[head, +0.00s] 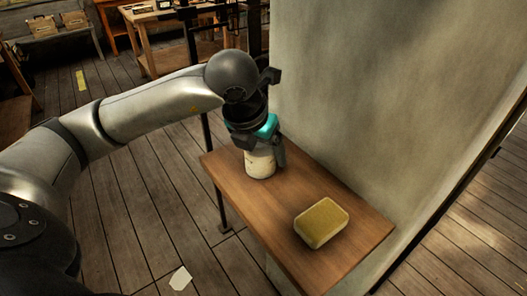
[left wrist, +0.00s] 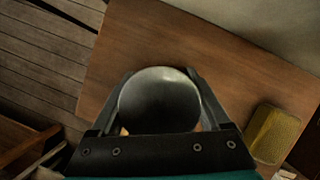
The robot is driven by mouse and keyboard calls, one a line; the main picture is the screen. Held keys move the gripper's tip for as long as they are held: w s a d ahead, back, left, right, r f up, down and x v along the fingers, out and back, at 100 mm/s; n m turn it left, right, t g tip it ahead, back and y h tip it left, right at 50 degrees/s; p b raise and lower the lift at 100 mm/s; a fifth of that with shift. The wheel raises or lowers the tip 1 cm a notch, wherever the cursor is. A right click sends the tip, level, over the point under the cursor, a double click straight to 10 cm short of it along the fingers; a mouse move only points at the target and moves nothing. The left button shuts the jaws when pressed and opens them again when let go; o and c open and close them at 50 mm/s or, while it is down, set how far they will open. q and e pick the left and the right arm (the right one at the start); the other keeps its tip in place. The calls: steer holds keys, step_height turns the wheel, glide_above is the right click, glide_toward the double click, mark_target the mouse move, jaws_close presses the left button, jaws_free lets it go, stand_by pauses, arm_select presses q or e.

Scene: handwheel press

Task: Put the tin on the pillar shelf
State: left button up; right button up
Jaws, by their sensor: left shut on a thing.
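The tin (head: 260,163) is a small cream cylinder at the left end of the wooden pillar shelf (head: 275,215). Its round grey top (left wrist: 160,98) fills the middle of the left wrist view. My left gripper (head: 262,150) is above the tin with its fingers down, shut on its sides. The tin is upright, and its base appears to be at the shelf surface; I cannot tell whether it bears on it. The shelf also shows in the left wrist view (left wrist: 130,45). My right gripper is not in view.
A yellow sponge-like block (head: 322,222) lies on the shelf to the right of the tin; it also shows in the left wrist view (left wrist: 272,134). The grey pillar (head: 375,95) rises behind the shelf. The shelf between tin and block is bare.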

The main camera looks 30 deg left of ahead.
arm_select(q)
steer(key=shift+r, duration=0.1)
steer(key=o, duration=1.6)
steer(key=shift+f, duration=0.2)
steer(key=shift+c, duration=0.2)
steer(key=shift+r, duration=0.2)
steer(key=p+v, duration=0.2)
steer(key=v, duration=1)
